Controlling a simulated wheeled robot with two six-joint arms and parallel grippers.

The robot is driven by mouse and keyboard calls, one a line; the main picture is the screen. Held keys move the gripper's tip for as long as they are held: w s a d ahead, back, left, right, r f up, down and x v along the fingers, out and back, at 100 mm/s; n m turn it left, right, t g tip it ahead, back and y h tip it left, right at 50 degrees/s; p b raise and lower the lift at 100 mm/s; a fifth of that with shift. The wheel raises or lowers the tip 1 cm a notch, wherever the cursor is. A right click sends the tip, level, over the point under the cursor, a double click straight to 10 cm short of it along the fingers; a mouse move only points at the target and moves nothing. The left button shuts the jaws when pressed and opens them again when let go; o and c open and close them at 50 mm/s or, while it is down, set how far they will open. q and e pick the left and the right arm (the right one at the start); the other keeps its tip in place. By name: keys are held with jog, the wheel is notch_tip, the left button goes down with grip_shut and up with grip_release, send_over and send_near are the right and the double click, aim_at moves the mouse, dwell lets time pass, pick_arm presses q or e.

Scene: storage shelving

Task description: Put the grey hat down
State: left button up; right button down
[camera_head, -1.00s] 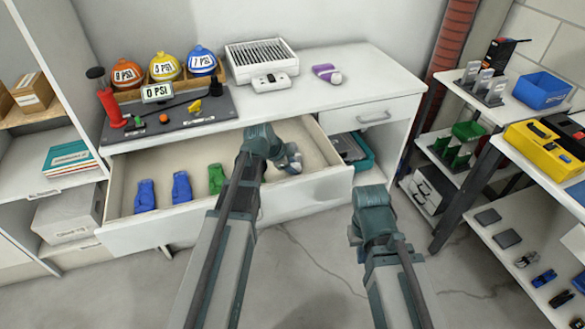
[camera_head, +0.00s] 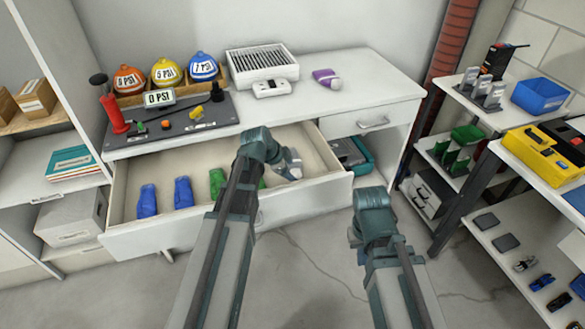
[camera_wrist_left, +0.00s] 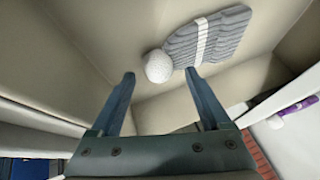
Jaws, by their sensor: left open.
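The grey hat (camera_head: 291,165) lies inside the open drawer (camera_head: 128,232), towards its right end. In the left wrist view the hat (camera_wrist_left: 208,38) shows ribbed grey knit, a white band and a white pompom. My left gripper (camera_head: 262,148) is over the drawer beside the hat. In the left wrist view my left gripper's fingers (camera_wrist_left: 160,80) are spread and empty, with the pompom just beyond the fingertips. My right gripper (camera_head: 372,203) hangs in front of the drawer's right side; its fingers cannot be made out.
Blue folded items (camera_head: 183,192) and a green one (camera_head: 217,182) lie in the drawer. A shelf with a blue bin (camera_head: 541,94) stands at the right.

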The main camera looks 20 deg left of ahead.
pick_arm(q)
jog(key=p+v, duration=0.7)
jog(key=v, duration=0.3)
jog(key=shift+p, duration=0.3)
pick_arm(e)
notch_tip(320, 180, up, 8)
jog(key=shift+r, duration=0.25)
